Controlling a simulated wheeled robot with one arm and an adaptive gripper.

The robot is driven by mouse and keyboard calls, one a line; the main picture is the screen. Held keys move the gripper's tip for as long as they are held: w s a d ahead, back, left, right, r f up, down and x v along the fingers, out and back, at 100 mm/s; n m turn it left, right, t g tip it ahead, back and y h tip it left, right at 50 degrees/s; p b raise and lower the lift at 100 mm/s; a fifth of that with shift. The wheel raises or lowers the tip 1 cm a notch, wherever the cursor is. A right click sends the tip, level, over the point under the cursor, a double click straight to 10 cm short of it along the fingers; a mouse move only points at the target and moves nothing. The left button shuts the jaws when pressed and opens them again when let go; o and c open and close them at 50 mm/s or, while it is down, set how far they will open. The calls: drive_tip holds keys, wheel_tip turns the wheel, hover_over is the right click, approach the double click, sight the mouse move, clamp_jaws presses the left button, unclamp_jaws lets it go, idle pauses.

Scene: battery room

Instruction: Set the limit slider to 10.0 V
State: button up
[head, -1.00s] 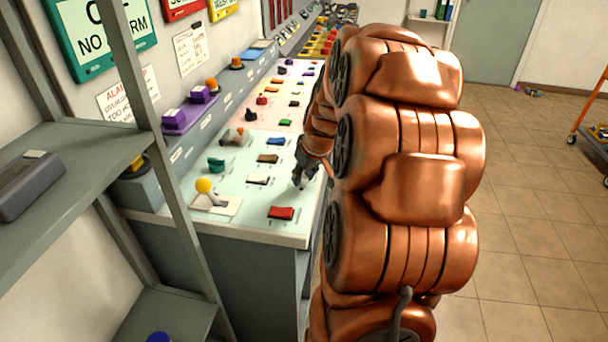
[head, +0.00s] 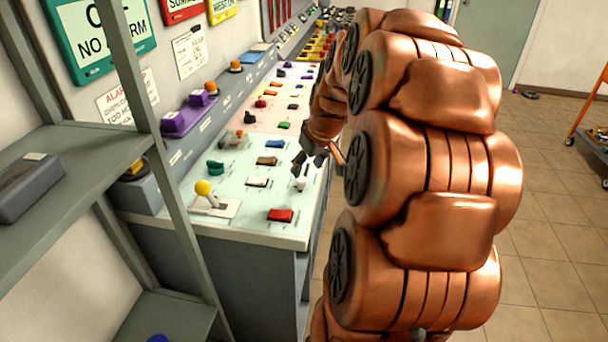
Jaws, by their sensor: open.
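The control console (head: 245,228) has a pale sloped top with many small controls. I cannot make out which one is the limit slider, and no 10.0 V mark is readable. My gripper (head: 308,161) is open and appears empty, above the right edge of the console's near section. A small whitish control (head: 300,184) shows just below the fingers; I cannot tell whether they touch it. My arm hides the console's right side farther back.
A yellow-knobbed lever (head: 203,188) stands at the console's near left. Purple boxes (head: 190,117) sit on the rear ledge. A grey shelf rack (head: 75,165) fills the left foreground. An orange-framed trolley (head: 595,130) stands far right. The tiled floor (head: 555,230) at right is clear.

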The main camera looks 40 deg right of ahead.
drive_tip(key=v, duration=0.5)
drive_tip(key=shift+s+r, duration=0.15)
drive_tip(key=shift+r, duration=0.15)
drive_tip(key=shift+a, duration=0.1)
drive_tip(key=s+a+f+n+g+y+p, duration=0.15)
drive_tip(key=s+a, duration=0.35)
drive_tip(key=a, duration=0.7)
drive_tip(key=s+a+f+g+p, duration=0.1)
drive_tip(key=s+a+f+g, duration=0.15)
drive_tip(key=s+a, duration=0.65)
drive_tip(key=s+a+f+g+p, duration=0.1)
drive_tip(key=s+a+f+g, duration=0.1)
drive_tip(key=s+a, duration=0.4)
drive_tip(key=shift+a+h, duration=0.35)
drive_tip(key=shift+a, duration=0.35)
drive_tip(key=shift+d, duration=0.1)
